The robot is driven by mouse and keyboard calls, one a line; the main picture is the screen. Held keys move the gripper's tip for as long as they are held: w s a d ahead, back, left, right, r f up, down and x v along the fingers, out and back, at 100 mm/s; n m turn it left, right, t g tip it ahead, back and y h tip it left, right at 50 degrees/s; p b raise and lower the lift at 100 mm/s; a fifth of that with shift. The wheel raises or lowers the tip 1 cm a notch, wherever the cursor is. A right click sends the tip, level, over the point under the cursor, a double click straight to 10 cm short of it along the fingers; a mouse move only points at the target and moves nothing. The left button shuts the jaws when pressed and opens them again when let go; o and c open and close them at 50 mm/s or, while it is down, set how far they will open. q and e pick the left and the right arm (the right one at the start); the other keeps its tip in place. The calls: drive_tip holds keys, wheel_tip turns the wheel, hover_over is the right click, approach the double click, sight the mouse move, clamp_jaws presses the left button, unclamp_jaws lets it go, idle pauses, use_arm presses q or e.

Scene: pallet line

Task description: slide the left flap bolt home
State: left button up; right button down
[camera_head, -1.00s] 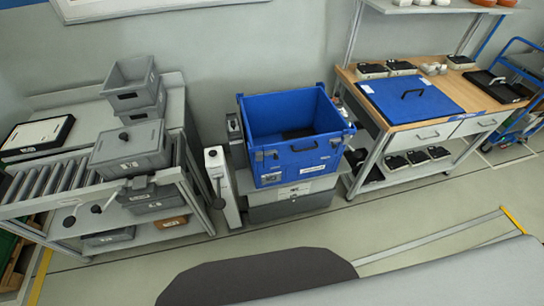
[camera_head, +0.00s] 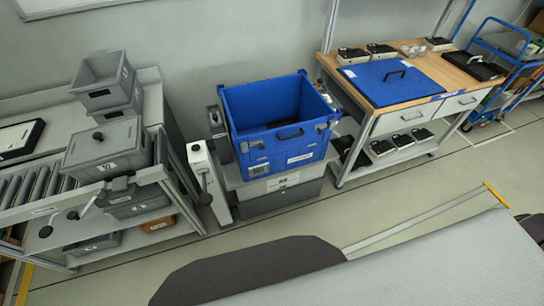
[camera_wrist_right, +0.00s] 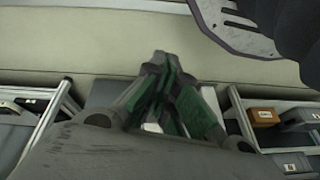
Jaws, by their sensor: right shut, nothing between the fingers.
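The blue crate (camera_head: 275,162) stands open at the top in the middle of the head view, on a grey box on a low stand. Its near wall carries a dark handle (camera_head: 290,134), with a small dark fitting toward its left end and another at its right corner (camera_head: 321,127). I cannot tell how far any bolt is slid at this size. My right gripper (camera_wrist_right: 160,65) shows in the right wrist view, shut and empty, away from the crate. My left gripper is in neither view.
A roller table with grey bins (camera_head: 103,148) is farther left. A wooden-topped workbench (camera_head: 425,90) with a blue lid (camera_head: 390,82) stands right. Floor in front of the crate is partly clear.

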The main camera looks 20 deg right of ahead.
drive_tip(key=w+a+r+m+t+y+b, duration=0.1)
drive_tip(key=w+r+m+t+b, duration=0.35)
drive_tip(key=w, duration=0.85)
drive_tip(key=w+r+m+t+b, duration=0.3)
drive_tip(key=w+r+m+b, duration=0.25)
drive_tip(key=w, duration=0.75)
use_arm(q)
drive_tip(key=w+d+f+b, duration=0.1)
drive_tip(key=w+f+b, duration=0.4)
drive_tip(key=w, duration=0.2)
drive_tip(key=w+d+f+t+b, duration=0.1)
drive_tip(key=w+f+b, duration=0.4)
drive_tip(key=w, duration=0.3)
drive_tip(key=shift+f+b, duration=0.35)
drive_tip(key=shift+b, duration=0.1)
use_arm(e)
drive_tip(key=w+a+r+m+t, duration=0.1)
drive_tip(key=w+r+m+t, duration=0.1)
drive_tip(key=r, duration=0.5)
drive_tip(key=w+a+r+m+t, duration=0.1)
drive_tip(key=w+r+m+t, duration=0.2)
drive_tip(key=r, duration=0.5)
drive_tip(key=w+r+m+t+y, duration=0.1)
drive_tip(key=w+r+m+t, duration=0.1)
drive_tip(key=w+r+m, duration=0.3)
drive_tip(key=shift+w+a+r, duration=0.35)
drive_tip(key=shift+a+r, duration=0.05)
drive_tip(key=shift+r, duration=1.3)
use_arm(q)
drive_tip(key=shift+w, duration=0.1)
